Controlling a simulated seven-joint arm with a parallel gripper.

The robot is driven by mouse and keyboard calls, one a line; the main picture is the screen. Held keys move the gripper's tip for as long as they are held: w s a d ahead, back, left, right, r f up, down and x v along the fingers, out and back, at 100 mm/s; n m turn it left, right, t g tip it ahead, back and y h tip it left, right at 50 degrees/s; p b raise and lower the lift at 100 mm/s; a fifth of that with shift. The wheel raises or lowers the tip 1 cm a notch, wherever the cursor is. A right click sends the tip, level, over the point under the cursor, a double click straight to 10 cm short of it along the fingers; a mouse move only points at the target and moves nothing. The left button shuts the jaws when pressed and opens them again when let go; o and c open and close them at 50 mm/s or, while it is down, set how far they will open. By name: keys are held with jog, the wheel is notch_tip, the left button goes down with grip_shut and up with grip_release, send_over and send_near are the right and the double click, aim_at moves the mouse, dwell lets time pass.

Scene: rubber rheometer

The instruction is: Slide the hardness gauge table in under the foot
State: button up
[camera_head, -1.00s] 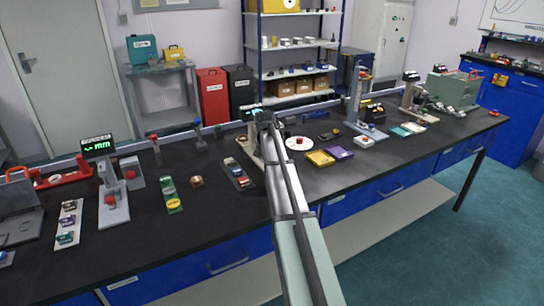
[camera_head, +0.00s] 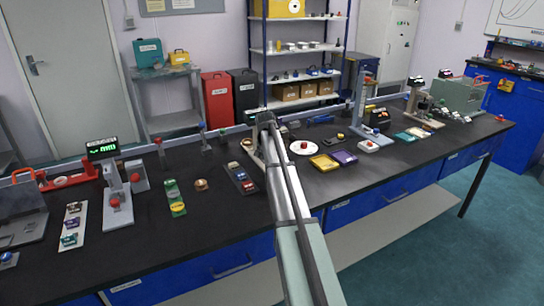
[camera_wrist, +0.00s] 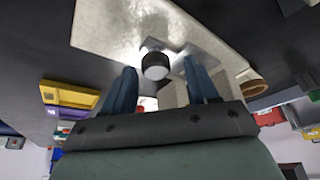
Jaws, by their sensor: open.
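The hardness gauge (camera_head: 255,155) stands mid-bench in the head view, mostly hidden behind my arm. In the wrist view its pale base plate (camera_wrist: 108,22) fills the upper middle. A flat grey square piece (camera_wrist: 195,50), which may be the gauge table, lies over it. A black cylinder with a grey end face (camera_wrist: 155,66) is in front of that piece, between my fingers in the picture. I cannot tell whether it is the foot or a knob. My gripper (camera_wrist: 160,80) is open, a finger on each side of the cylinder, with no clear contact visible.
A yellow tray (camera_head: 324,162) and a purple tray (camera_head: 344,157) lie right of the gauge, near a white round dish (camera_head: 303,147). A dark strip with several samples (camera_head: 242,178) and a brass ring (camera_head: 201,184) lie left.

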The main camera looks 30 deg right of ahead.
jog(key=v, duration=1.3)
jog(key=shift+r, duration=0.35)
jog(key=shift+s+a, duration=0.1)
